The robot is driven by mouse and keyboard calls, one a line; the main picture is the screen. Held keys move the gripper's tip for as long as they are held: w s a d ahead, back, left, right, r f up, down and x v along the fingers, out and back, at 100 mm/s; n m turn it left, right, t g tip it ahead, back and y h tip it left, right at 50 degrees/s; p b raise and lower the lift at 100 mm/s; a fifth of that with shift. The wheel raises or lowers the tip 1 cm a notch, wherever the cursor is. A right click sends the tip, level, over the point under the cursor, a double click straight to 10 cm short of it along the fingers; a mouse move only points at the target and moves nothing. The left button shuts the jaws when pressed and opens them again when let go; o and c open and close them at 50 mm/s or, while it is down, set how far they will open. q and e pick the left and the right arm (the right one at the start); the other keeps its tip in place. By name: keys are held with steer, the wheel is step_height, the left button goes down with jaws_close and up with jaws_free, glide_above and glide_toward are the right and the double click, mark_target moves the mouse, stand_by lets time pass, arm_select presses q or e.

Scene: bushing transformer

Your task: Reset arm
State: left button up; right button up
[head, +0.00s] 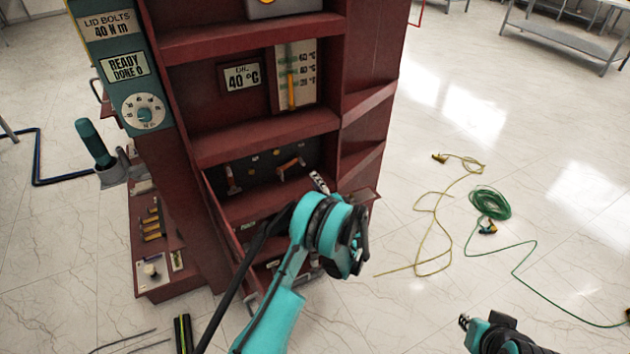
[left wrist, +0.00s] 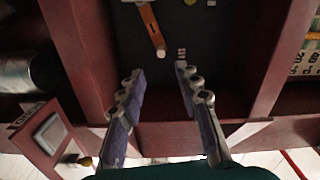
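My left arm, teal with black joints, reaches up to the dark red cabinet (head: 265,129) in the head view. Its gripper (head: 319,182) is mostly hidden behind the wrist, at the lower open bay. In the left wrist view the left gripper (left wrist: 160,80) has its two fingers apart with nothing between them. An orange handle (left wrist: 149,24) lies beyond the fingertips against a dark panel, apart from them. In the head view, orange-and-white levers (head: 290,167) show in that bay. My right gripper (head: 463,322) shows small at the lower right, away from the cabinet; its fingers are unclear.
Red cabinet walls frame the left gripper closely on both sides. A teal panel with a dial (head: 144,111) and a teal-handled tool (head: 93,143) are at the left. A green cable coil (head: 490,203) and a yellow cable (head: 437,210) lie on the floor at right.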

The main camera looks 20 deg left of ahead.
stand_by(0.3)
arm_select(q)
steer(key=s+d+r+n+g+h, duration=0.25)
steer(key=s+r+h, duration=0.35)
steer(key=s+r, duration=0.8)
steer(key=s+d+n+g+h, duration=0.1)
steer(key=s+d+h, duration=0.3)
steer(key=s, duration=0.8)
steer(key=s+d+n+g+h, duration=0.1)
steer(key=s+d+n+h, duration=0.1)
steer(key=s+d, duration=0.4)
steer(key=s+h, duration=0.1)
steer(key=s, duration=0.4)
steer(key=shift+s+d+h, duration=0.35)
steer(key=shift+d+h, duration=0.05)
steer(key=shift+n, duration=0.25)
